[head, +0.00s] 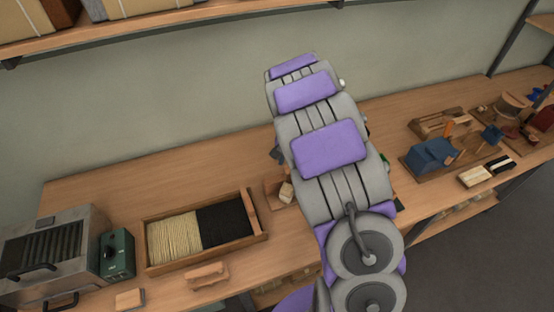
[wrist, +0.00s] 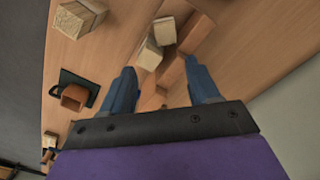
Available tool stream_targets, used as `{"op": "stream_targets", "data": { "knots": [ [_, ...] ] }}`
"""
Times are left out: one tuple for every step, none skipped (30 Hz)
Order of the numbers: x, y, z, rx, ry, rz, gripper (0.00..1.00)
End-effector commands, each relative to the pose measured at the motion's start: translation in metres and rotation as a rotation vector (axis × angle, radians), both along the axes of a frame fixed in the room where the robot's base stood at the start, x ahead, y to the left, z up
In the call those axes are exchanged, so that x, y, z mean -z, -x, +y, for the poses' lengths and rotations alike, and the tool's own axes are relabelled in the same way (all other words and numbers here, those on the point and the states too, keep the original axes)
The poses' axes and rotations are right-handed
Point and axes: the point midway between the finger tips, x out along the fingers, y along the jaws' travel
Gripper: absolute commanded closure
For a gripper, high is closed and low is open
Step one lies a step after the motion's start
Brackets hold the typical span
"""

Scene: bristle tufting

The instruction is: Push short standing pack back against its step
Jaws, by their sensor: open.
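In the wrist view, two pale blocks that look like packs stand close together: a nearer pack (wrist: 149,55) and a farther pack (wrist: 164,31). I cannot tell for certain which is the short one. A wooden stepped strip (wrist: 195,34) runs along their right side; contact is unclear. My gripper (wrist: 160,70) is open, its two blue fingers apart, with the nearer pack just ahead, between and beyond the fingertips. In the head view my arm hides the gripper and most of this spot; one small pale pack (head: 286,192) shows at its left edge.
A tray of pale and black bristles (head: 205,261) lies left on the bench. A green box (head: 117,254) stands beside a metal heater (head: 48,252). In the wrist view, a wooden block (wrist: 78,17) and an orange-brown cup-like object (wrist: 74,97) are at left. Bench is clear behind the tray.

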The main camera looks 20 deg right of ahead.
Motion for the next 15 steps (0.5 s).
{"op": "stream_targets", "data": {
  "knots": [
    [0.0011,-0.0013,0.0027,0.0,0.001,0.0,0.39],
    [0.0014,-0.0018,0.0043,0.001,0.002,-0.001,0.39],
    [0.0015,-0.0022,0.0063,0.002,0.004,-0.001,0.39],
    [0.0014,-0.0024,0.0077,0.002,0.004,-0.001,0.39],
    [0.0013,-0.0025,0.0087,0.002,0.006,-0.001,0.39],
    [0.0011,-0.0026,0.009,0.002,0.006,-0.001,0.39],
    [0.0012,-0.0025,0.0091,0.002,0.006,-0.001,0.39],
    [0.0011,-0.0027,0.0094,0.002,0.006,-0.001,0.39],
    [0.0011,-0.0027,0.0095,0.001,0.006,-0.001,0.39],
    [0.0012,-0.0027,0.0094,0.001,0.006,-0.001,0.39],
    [0.0013,-0.0027,0.009,0.001,0.006,-0.001,0.39],
    [0.0018,-0.0027,0.0089,0.001,0.006,-0.001,0.39],
    [0.0026,-0.0027,0.0089,0.001,0.006,0.0,0.39],
    [0.0039,-0.0026,0.0088,0.001,0.006,0.0,0.39],
    [0.0064,-0.0025,0.0086,0.001,0.005,0.001,0.39]
  ]
}}
